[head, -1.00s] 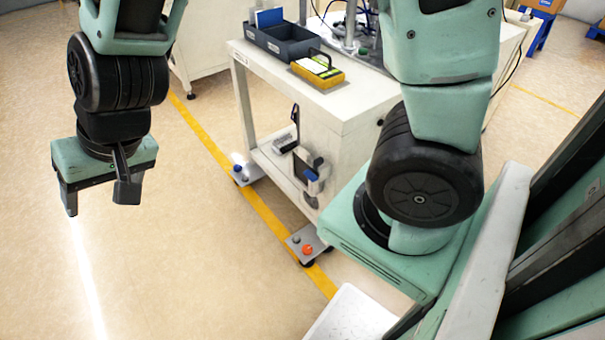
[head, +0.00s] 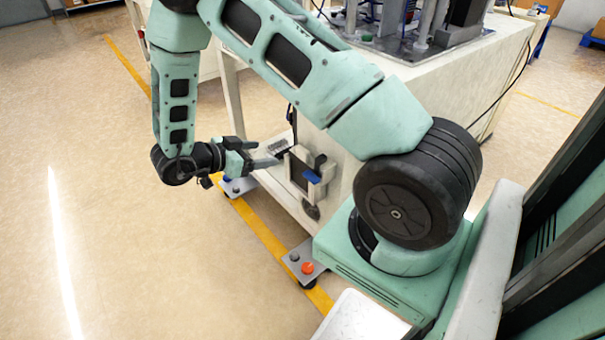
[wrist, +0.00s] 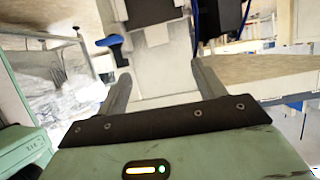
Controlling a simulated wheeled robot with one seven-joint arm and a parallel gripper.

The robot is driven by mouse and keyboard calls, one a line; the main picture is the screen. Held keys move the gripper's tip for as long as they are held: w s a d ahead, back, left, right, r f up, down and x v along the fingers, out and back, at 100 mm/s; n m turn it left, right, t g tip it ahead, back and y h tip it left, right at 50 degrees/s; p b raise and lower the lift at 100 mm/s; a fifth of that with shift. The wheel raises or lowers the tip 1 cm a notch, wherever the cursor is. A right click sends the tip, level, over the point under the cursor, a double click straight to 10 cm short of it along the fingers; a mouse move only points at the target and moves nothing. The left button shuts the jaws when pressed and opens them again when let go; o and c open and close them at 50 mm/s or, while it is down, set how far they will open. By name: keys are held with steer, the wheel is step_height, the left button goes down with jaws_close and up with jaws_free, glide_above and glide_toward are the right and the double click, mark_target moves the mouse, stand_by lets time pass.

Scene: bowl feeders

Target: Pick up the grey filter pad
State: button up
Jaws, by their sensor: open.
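My gripper (head: 264,153) is level beside the low side of the white cabinet, with its fingers toward a pale square frame (head: 291,184). In the wrist view my gripper (wrist: 162,74) is open, with nothing between its fingers. The frame has a dark square inside (head: 304,172) and a blue clip (head: 313,177) at its side. The blue clip (wrist: 109,40) also shows left of the fingers in the wrist view, with a dark panel (wrist: 150,12) at the top. I cannot tell for certain whether this dark part is the grey filter pad.
The white cabinet (head: 440,95) carries machinery on top. Metal floor feet, one with a red-orange knob (head: 307,267), stand by the yellow line (head: 262,232). My arm hides part of the cabinet top. Floor at the left is clear.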

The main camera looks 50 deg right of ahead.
mark_target(300, 151)
steer(key=b+x, duration=0.1)
steer(key=x, duration=0.9)
steer(key=shift+f+b, duration=0.1)
steer(key=shift+b, duration=0.3)
steer(key=shift+s+b+x, duration=0.15)
steer(key=shift+b+x, duration=0.25)
steer(key=shift+x, duration=0.95)
steer(key=shift+s+b+x, duration=0.15)
steer(key=shift+b+x, duration=0.25)
steer(key=shift+x, duration=0.9)
steer(key=shift+a+f, duration=0.15)
steer(key=shift+c, duration=0.3)
steer(key=c, duration=1.3)
steer(key=shift+o, duration=0.2)
